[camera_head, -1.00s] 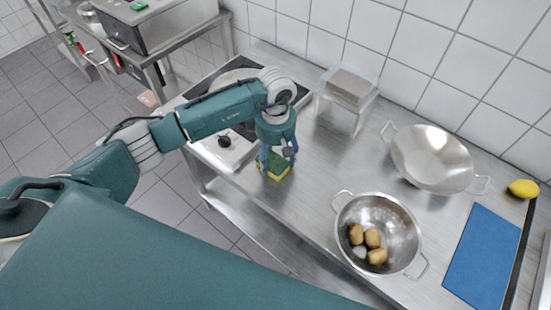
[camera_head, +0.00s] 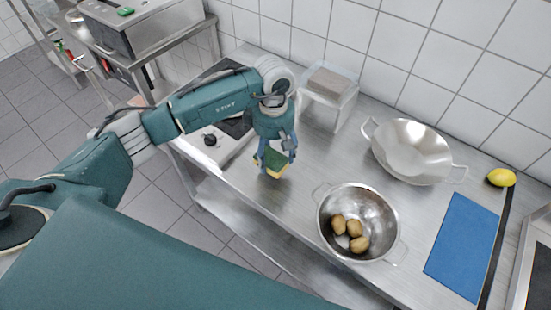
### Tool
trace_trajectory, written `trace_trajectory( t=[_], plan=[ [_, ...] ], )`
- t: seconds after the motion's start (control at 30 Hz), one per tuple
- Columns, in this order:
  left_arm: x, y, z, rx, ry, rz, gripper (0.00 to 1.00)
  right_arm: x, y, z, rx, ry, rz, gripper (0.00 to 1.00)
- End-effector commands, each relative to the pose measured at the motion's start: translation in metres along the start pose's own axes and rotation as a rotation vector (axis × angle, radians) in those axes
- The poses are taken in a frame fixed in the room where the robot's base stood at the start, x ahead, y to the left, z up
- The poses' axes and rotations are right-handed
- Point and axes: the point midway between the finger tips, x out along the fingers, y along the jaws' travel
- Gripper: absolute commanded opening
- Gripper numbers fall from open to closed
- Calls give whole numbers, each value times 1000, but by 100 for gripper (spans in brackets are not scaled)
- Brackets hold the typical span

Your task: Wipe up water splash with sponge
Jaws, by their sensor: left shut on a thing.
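The sponge (camera_head: 278,166), yellow with a dark green side, is at the front left part of the steel counter (camera_head: 300,145). My left gripper (camera_head: 274,160) points down from above and is shut on the sponge. The sponge looks tilted, and I cannot tell whether it touches the counter or hangs just above it. I cannot make out a water splash on the shiny steel. My right gripper is not in view.
A bowl (camera_head: 375,205) with several brown potatoes stands right of the sponge. Behind it are a wide empty pan (camera_head: 412,148) and a clear container (camera_head: 328,95).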

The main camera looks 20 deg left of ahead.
Motion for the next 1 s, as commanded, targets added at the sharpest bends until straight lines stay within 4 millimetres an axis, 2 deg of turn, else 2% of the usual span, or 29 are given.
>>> trace_trajectory(
  t=[0.17,0.4,1.0],
  plan=[
    [-19,1,-3,-5,1,2,42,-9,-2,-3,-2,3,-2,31],
    [-36,2,-6,-10,1,0,42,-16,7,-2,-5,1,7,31],
    [-37,2,-6,-11,0,0,42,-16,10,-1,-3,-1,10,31]
  ],
)
